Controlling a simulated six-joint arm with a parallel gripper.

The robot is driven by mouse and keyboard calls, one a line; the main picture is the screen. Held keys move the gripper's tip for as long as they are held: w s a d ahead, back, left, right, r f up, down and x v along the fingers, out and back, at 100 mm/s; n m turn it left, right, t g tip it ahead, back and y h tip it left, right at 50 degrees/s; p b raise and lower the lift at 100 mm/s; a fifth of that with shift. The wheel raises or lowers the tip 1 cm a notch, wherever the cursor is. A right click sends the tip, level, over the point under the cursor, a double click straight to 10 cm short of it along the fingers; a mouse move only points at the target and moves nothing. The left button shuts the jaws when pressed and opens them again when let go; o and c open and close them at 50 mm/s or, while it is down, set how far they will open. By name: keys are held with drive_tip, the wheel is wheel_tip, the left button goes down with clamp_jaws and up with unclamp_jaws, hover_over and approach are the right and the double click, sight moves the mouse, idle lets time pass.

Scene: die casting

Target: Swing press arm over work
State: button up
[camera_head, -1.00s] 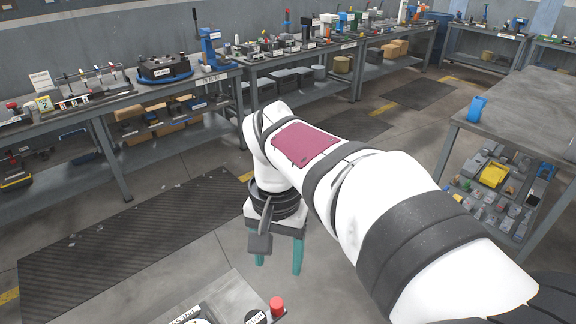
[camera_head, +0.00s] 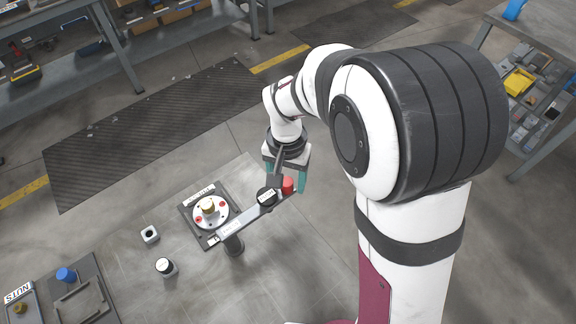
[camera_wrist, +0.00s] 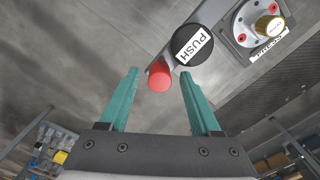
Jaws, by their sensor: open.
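The press arm (camera_head: 240,219) is a grey bar on a dark post (camera_head: 233,246). It carries a black PUSH pad (camera_head: 267,196) and a red knob (camera_head: 288,186) at its far end. The bar points up-right, beside the work (camera_head: 208,206), a brass piece on a white disc in the PRESS fixture (camera_head: 224,195). My gripper (camera_head: 286,176) is open at the red knob. In the wrist view the knob (camera_wrist: 160,77) shows between the teal fingertips (camera_wrist: 160,74), with gaps on both sides; the depth between them is unclear. The PUSH pad (camera_wrist: 193,44) and work (camera_wrist: 268,25) also show there.
A tray (camera_head: 83,303), a blue-topped part (camera_head: 66,275) and a NUTS bin (camera_head: 17,294) are at lower left. Shelved benches stand beyond the floor mat.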

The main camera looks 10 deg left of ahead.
drive_tip(key=shift+c, duration=0.2)
clamp_jaws()
idle(1.1)
